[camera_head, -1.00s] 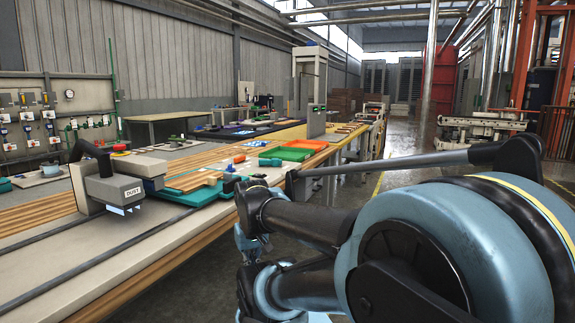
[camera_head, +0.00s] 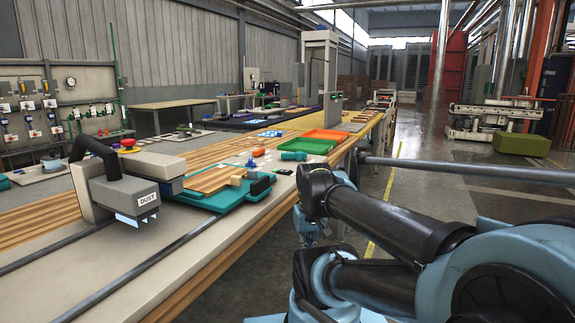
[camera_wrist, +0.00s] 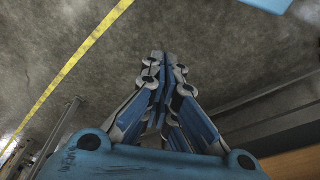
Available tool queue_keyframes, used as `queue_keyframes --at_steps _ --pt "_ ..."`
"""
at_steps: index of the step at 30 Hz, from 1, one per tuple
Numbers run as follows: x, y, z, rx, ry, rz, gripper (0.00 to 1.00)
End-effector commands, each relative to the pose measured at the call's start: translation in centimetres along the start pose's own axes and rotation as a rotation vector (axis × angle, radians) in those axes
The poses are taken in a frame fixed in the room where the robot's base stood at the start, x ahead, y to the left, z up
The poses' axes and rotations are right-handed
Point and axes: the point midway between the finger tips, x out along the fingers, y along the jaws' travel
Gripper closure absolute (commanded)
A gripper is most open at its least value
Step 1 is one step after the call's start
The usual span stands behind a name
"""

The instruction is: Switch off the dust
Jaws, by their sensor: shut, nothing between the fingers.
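A grey machine head labelled DUST (camera_head: 124,198) stands on the long workbench at the left, with a black hose curving into its top. Its label faces me; I cannot make out a switch on it for certain. A red round button (camera_head: 128,143) on a yellow base stands behind it. My gripper (camera_wrist: 162,58) is shut and empty in the wrist view, over the bare concrete floor. In the head view my folded arm is at the right, off the bench's front edge, apart from the DUST unit.
The workbench (camera_head: 50,295) runs away from me. On it lie a teal tray (camera_head: 225,200), a green tray (camera_head: 307,145) and an orange tray (camera_head: 325,134). A wall panel with valves (camera_head: 40,110) is at the left. The floor (camera_head: 420,150) beyond the arm is open.

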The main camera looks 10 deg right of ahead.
Motion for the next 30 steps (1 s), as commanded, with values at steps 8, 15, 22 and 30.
queue_keyframes --at_steps 8,15,22,30 --pt "-6.0 0.8 -6.1 0.096 -0.040 0.014 1.00" --pt "-11.8 0.9 -13.5 0.211 -0.086 0.037 1.00" --pt "-16.1 0.8 -21.0 0.320 -0.128 0.064 1.00" --pt "-19.6 0.6 -30.0 0.448 -0.173 0.105 1.00"
